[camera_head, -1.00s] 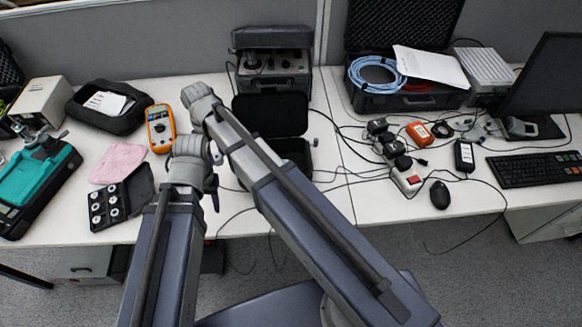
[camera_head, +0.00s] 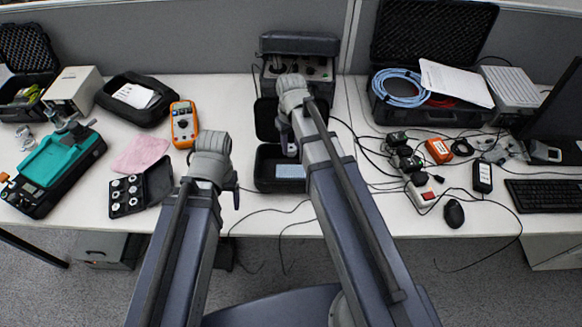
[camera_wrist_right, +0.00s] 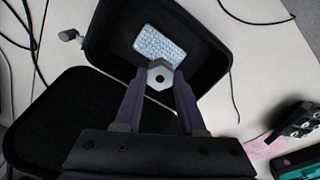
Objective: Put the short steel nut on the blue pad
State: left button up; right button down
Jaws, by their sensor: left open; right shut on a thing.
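The steel nut (camera_wrist_right: 160,78), a short silver hexagon with a dark hole, is between the fingertips of my right gripper (camera_wrist_right: 159,82), which is shut on it. The right wrist view shows it near the blue pad (camera_wrist_right: 160,46), a pale textured rectangle inside the open black case (camera_wrist_right: 100,45); the height of the gap is unclear. In the head view my right gripper (camera_head: 289,146) is over that case (camera_head: 266,170), with the blue pad (camera_head: 291,171) showing below it. My left gripper (camera_head: 236,192) is open, left of the case; its fingers are hardly visible.
A small black box (camera_head: 126,197) with several round silver pieces lies at left, near a pink cloth (camera_head: 141,153) and an orange multimeter (camera_head: 184,123). A grey instrument case (camera_head: 300,65) stands behind the black case. Cables and a power strip (camera_head: 421,190) lie to the right.

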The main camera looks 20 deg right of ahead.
pick_arm(q)
jog(key=shift+f+b, duration=4.3)
jog(key=shift+f, duration=0.4)
pick_arm(e)
jog(key=shift+f, duration=4.65)
pick_arm(q)
jog(key=shift+f, duration=0.15)
pick_arm(e)
jog(key=shift+f, duration=0.15)
jog(key=c, duration=0.5)
grip_release()
notch_tip(320, 180, up, 12)
jog(key=p, duration=1.2)
jog(key=shift+r, duration=0.2)
pick_arm(q)
notch_tip(320, 180, up, 12)
jog(key=shift+r, duration=0.2)
pick_arm(e)
jog(key=s+a+n+h, duration=0.1)
jog(key=s+a, duration=0.9)
jog(key=s, duration=0.4)
jog(key=shift+s+a, duration=0.15)
jog(key=shift+a, duration=0.1)
